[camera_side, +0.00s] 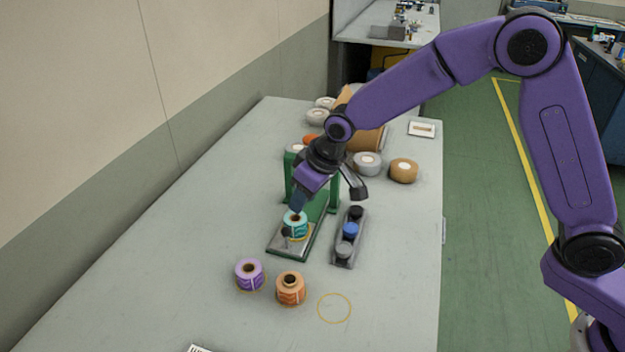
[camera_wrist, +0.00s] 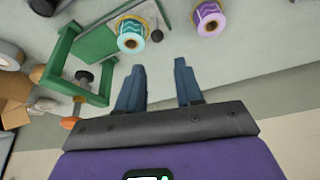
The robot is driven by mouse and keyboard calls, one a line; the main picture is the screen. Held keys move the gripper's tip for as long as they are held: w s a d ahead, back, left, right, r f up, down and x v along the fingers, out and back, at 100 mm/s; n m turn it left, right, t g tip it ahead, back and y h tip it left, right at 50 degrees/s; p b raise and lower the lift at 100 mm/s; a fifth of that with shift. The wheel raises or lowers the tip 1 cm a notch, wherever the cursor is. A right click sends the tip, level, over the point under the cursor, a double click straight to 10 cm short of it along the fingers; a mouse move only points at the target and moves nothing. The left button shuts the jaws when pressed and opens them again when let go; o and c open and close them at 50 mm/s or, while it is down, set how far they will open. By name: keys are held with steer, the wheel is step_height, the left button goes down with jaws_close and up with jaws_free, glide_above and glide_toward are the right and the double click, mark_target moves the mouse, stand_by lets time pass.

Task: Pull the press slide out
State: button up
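The green press (camera_side: 335,190) stands mid-table, its frame upright. Its slide (camera_side: 290,251), a flat plate with a green edge, extends toward the table's near side. In the wrist view the teal spool (camera_wrist: 131,36), the knob (camera_wrist: 157,35) and the green frame (camera_wrist: 78,75) show at upper left. My gripper (camera_wrist: 158,86) is open and empty, its two blue fingers apart. In the side view my gripper (camera_side: 299,203) is just above and behind the spool, partly covering the press.
A purple spool (camera_side: 249,274) and an orange spool (camera_side: 291,289) stand in front of the slide, near an empty ring mark (camera_side: 334,308). A button box (camera_side: 343,253) lies right of the press. Tape rolls (camera_side: 403,171) stand behind. The wall borders the table's left; its front is mostly clear.

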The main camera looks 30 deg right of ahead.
steer(key=shift+v, duration=2.5)
steer(key=shift+s, duration=0.15)
steer(key=s+d+n+g, duration=0.1)
steer(key=s+d+n, duration=0.1)
steer(key=s+d, duration=0.5)
steer(key=s+d+n+g+h, duration=0.1)
steer(key=s+d, duration=0.6)
steer(key=s, duration=0.8)
steer(key=s+d+r+n+g, duration=0.1)
steer(key=s+d+n, duration=0.2)
steer(key=s+d, duration=0.5)
steer(key=s, duration=0.3)
steer(key=shift+s+n+g+h, duration=0.25)
steer(key=shift+n+g+h, duration=0.05)
steer(key=shift+h, duration=0.1)
